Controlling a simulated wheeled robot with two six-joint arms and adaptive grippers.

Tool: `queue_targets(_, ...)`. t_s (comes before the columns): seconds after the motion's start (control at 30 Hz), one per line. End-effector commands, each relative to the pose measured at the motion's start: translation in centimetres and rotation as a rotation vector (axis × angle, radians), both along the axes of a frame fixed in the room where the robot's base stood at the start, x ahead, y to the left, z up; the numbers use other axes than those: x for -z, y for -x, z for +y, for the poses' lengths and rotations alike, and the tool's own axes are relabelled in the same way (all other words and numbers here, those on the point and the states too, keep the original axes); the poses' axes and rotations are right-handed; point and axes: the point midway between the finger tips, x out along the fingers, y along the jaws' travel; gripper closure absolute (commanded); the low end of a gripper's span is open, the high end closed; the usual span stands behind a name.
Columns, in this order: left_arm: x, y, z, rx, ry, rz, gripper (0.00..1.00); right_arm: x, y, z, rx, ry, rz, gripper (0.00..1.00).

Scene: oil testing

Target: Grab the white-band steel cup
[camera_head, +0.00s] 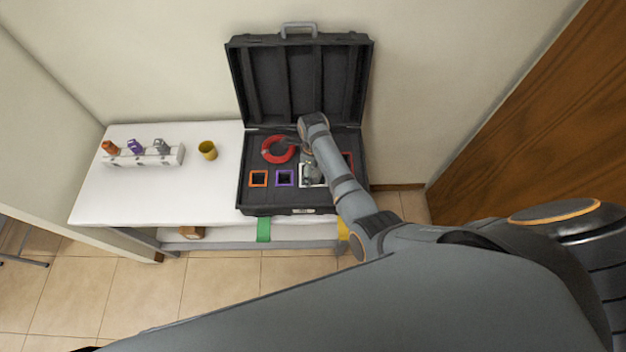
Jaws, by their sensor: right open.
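My right gripper (311,172) is open, low over the white-edged slot (312,186) in the open black case (270,200). My right forearm and wrist cover much of that part of the case. I cannot make out the white-band steel cup there; the gripper is small and hides the slot's inside. On the table's left, a white rack (146,158) holds an orange piece (110,147), a purple piece (135,146) and a grey piece (161,146); I see no clear white band on the grey one. My left gripper is out of view.
A yellow cup (208,150) stands on the white table (110,200), left of the case. In the case are a red ring (268,153), an orange-edged slot (258,179) and a purple-edged slot (284,178). The raised lid (270,85) stands behind. The table's front left is clear.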

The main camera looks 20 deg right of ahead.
Motion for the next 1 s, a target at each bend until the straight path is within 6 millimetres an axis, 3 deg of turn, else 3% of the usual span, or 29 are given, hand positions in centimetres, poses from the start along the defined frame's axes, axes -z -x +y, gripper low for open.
queue_targets(0.2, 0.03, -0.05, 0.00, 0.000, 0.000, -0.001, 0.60, -0.02, -0.02, 0.02, 0.000, -0.001, -0.001, 0.22)
queue_targets(0.67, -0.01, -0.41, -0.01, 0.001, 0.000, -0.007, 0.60, -0.01, -0.02, 0.03, 0.000, -0.001, -0.001, 0.82)
queue_targets(1.0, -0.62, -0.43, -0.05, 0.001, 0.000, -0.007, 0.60, -0.63, -0.07, -0.07, -0.002, -0.001, -0.001, 0.83)
